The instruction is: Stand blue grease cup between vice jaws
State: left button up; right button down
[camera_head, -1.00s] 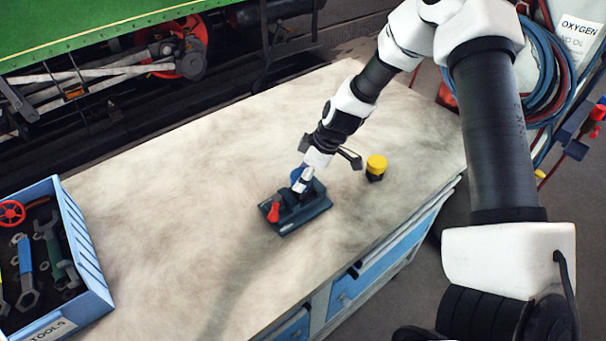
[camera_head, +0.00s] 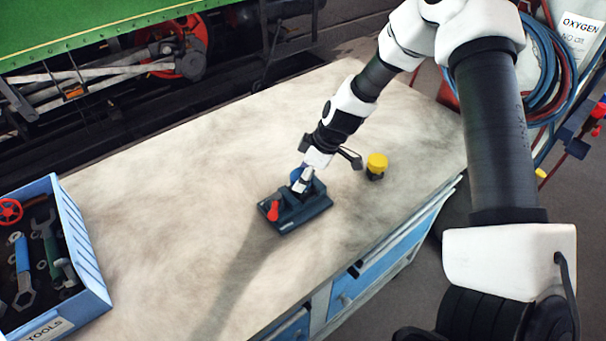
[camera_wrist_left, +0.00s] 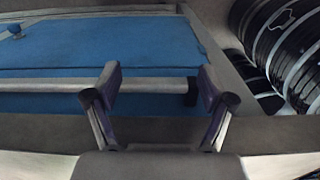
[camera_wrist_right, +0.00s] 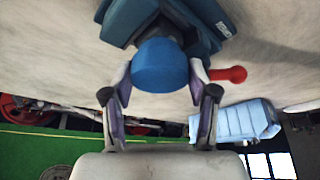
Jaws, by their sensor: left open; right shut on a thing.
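The dark blue vice (camera_head: 303,212) with a red handle (camera_head: 273,211) lies on the bench top. My right gripper (camera_head: 302,181) is at the vice, shut on the blue grease cup (camera_head: 296,174). In the right wrist view the blue cup (camera_wrist_right: 160,66) sits between the fingertips of the right gripper (camera_wrist_right: 160,84), right against the vice body (camera_wrist_right: 200,30). Whether the cup's base is down between the jaws is hidden. My left gripper (camera_wrist_left: 164,88) is open and empty in the left wrist view, in front of a blue panel.
A yellow-topped cup (camera_head: 377,161) stands on the bench (camera_head: 180,180) right of the vice. A blue tool crate (camera_head: 85,245) with wrenches is at the left edge. The bench between crate and vice is clear. Hoses hang at the right.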

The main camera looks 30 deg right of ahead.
jog(key=shift+f+b, duration=0.1)
jog(key=shift+b, duration=0.2)
dwell(0.6)
jog(key=shift+c, duration=1.2)
grip_release()
jog(key=shift+o, duration=0.8)
notch_tip(320, 180, up, 7)
jog(key=p, duration=0.6)
